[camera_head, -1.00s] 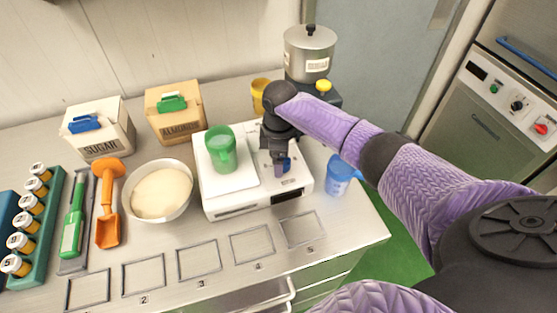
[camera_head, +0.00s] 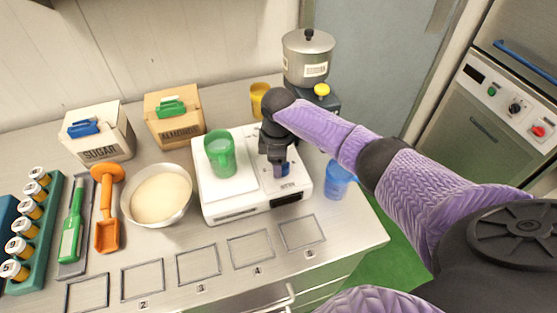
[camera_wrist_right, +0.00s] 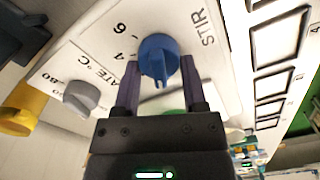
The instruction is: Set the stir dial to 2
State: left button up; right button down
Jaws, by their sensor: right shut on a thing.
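The stir dial is a blue knob (camera_wrist_right: 158,57) on the white panel of the hot-plate unit (camera_head: 238,208), beside the printed word STIR. The numbers 6 and 4 show at its left; its other numbers are hidden. My right gripper (camera_wrist_right: 160,88) has a finger on each side of the knob and is shut on it. In the head view my right gripper (camera_head: 279,168) comes down onto the unit's right side, and only a bit of blue shows there. A grey temperature dial (camera_wrist_right: 82,98) sits beside it. My left gripper is not in view.
A green beaker (camera_head: 221,153) stands on the unit's plate. A blue cup (camera_head: 337,182) is close at the right, a yellow cup (camera_head: 258,98) and a steel pot (camera_head: 308,60) behind. A bowl of white powder (camera_head: 160,195) is left. Numbered outlines in front are empty.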

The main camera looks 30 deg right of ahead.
jog(key=shift+r+m+p, duration=0.2)
jog(key=shift+m+p, duration=0.65)
jog(key=shift+m, duration=0.05)
jog(key=shift+m+p, duration=0.6)
jog(key=shift+m, duration=0.2)
jog(key=shift+w+d+f+m+p, duration=0.1)
jog(key=shift+m+p, duration=0.5)
jog(key=shift+m, duration=0.5)
jog(key=shift+d+m+p, duration=0.1)
jog(key=shift+m+p, duration=0.35)
jog(key=shift+m, duration=0.95)
jog(key=shift+f, duration=0.1)
jog(key=shift+c, duration=0.7)
grip_release()
